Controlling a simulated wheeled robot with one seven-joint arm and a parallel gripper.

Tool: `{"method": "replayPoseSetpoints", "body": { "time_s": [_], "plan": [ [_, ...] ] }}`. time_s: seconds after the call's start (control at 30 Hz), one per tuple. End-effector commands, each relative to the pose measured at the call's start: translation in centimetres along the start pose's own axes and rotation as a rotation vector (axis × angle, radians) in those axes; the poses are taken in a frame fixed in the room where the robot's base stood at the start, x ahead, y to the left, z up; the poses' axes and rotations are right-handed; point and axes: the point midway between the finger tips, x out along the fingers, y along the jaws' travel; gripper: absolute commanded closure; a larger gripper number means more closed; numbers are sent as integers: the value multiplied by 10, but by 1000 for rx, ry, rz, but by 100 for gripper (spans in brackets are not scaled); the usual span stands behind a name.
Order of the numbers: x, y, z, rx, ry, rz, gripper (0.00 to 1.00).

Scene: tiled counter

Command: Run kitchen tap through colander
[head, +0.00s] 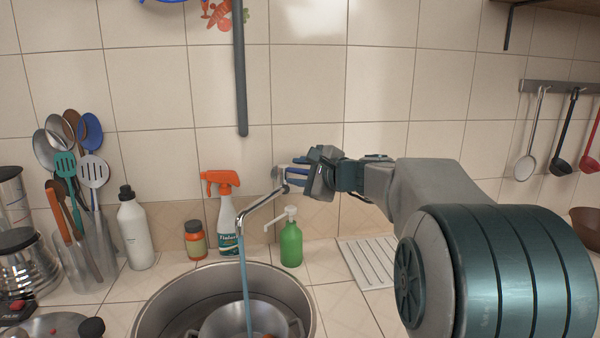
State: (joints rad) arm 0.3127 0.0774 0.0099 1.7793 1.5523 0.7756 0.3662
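The chrome tap (262,208) is mounted on the tiled wall, its spout reaching left and toward me over the sink. A blue stream of water (246,285) runs from the spout end down into the metal colander (220,322). The colander sits in the round steel sink (172,290), cut off by the bottom edge of the picture. My gripper (297,171) is at the tap's wall end, with its blue fingers beside the tap body. Whether the fingers touch or grip the tap, and how far apart they are, cannot be told.
An orange-topped spray bottle (226,215), an orange jar (196,241) and a white bottle (135,232) stand behind and left. A utensil holder (88,265) is farther left. A white drying rack (372,262) lies below my arm.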

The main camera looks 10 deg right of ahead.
Motion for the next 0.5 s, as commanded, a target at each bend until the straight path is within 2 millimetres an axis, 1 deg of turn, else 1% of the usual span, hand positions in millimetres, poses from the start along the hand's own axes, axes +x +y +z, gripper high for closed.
{"method": "replayPoseSetpoints", "body": {
  "time_s": [0.17, 0.27, 0.37, 0.5],
  "plan": [
    [-4, 0, -1, 0, 1, 0, 66],
    [-16, 0, 0, -1, 1, -1, 66],
    [-35, 0, 0, 0, 1, -3, 66],
    [-68, 0, 0, -1, 1, -3, 66]
  ]
}}
